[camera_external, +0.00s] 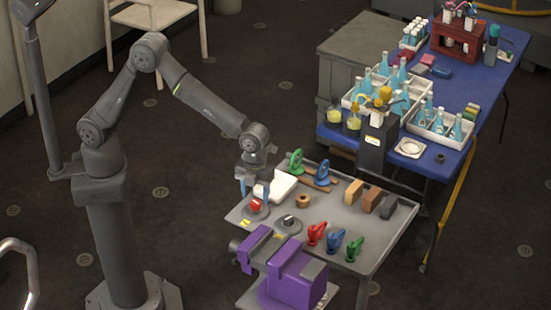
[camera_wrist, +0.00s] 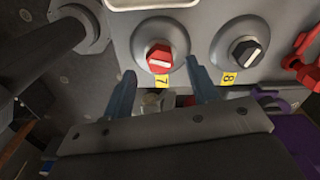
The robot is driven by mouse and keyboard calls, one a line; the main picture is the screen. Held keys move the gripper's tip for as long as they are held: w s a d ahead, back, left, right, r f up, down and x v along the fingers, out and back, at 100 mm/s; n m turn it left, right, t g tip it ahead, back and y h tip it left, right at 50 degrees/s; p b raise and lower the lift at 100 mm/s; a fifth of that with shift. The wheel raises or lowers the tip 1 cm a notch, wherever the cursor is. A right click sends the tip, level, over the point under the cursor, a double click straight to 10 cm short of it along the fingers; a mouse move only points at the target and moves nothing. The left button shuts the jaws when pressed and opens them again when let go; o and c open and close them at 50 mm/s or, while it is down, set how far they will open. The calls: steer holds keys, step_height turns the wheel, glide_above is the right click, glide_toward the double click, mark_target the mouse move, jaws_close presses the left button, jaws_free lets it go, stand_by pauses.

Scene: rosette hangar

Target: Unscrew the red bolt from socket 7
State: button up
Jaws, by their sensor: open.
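The red bolt (camera_wrist: 160,56) sits in a round grey socket (camera_wrist: 142,32) with a yellow label marked 7 (camera_wrist: 162,81). In the external view the red bolt (camera_external: 255,205) is at the left end of the grey table. My gripper (camera_wrist: 160,78) is open, its two blue-grey fingers apart, one to each side of the label just below the bolt in the wrist view. In the external view my gripper (camera_external: 254,190) points down over the bolt. It holds nothing. I cannot tell the exact height of the fingertips above the socket.
Socket 8 with a black bolt (camera_wrist: 244,52) is close to the right. A purple vise (camera_external: 290,275) stands at the table's front edge. Red, blue and green clamp-like tools (camera_external: 336,242), wooden blocks (camera_external: 361,195) and a white tray (camera_external: 277,187) share the grey table (camera_external: 330,205).

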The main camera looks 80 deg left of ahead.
mark_target(255, 206)
steer(key=shift+f, duration=0.45)
steer(key=shift+f, duration=0.1)
steer(key=shift+f, duration=0.9)
jaws_close()
steer(key=n, duration=0.4)
steer(key=shift+n, duration=0.3)
steer(key=n, duration=0.5)
steer(key=shift+r, duration=0.2)
